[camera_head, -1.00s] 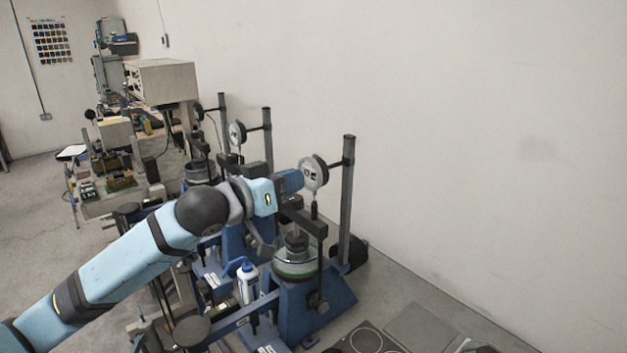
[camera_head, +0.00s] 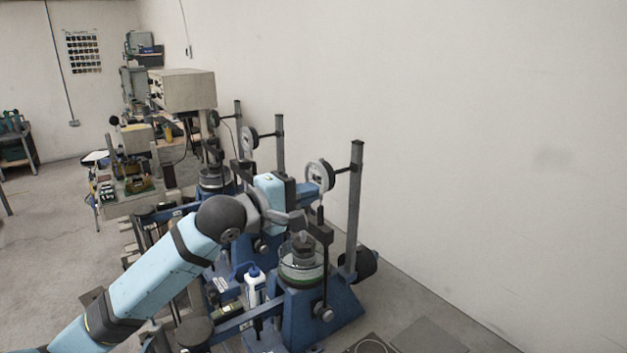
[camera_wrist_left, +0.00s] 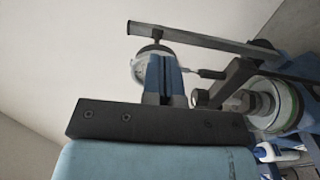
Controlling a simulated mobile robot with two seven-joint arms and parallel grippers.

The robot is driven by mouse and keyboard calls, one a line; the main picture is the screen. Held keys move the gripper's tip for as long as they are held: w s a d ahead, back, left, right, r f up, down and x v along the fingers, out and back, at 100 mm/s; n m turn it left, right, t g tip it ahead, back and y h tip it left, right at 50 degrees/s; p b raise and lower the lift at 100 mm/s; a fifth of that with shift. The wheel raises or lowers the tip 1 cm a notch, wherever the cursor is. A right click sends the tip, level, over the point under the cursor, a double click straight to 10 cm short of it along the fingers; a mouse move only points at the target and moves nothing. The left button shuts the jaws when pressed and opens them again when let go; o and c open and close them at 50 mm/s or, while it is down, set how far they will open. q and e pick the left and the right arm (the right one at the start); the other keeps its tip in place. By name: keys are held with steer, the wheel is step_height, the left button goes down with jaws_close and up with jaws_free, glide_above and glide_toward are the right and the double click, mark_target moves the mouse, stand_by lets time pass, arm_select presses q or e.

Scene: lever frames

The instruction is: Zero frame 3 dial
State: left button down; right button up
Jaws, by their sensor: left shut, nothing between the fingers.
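The nearest lever frame (camera_head: 318,306) is blue, with a grey post and a round white-faced dial (camera_head: 320,175) on an arm from that post. I cannot read a frame number. My left gripper (camera_head: 314,188) is shut and empty, its blue fingers at the dial's lower left. In the left wrist view the fingers (camera_wrist_left: 163,75) cover part of the dial (camera_wrist_left: 143,66), so I cannot tell whether they touch it. The needle is too small to read. My right gripper is not in view.
Two more frames with dials (camera_head: 249,138) (camera_head: 214,118) stand behind in a row along the white wall (camera_head: 450,150). A white bottle with a blue cap (camera_head: 255,287) stands beside the nearest frame. A beige box (camera_head: 182,90) stands at the back.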

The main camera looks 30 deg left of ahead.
mark_target(316, 178)
arm_select(q)
steer(key=p+x, duration=0.2)
steer(key=x, duration=0.1)
steer(key=shift+r+p, duration=0.2)
steer(key=shift+p, duration=0.1)
stand_by(0.5)
steer(key=shift+r, duration=0.1)
steer(key=shift+p, duration=1.15)
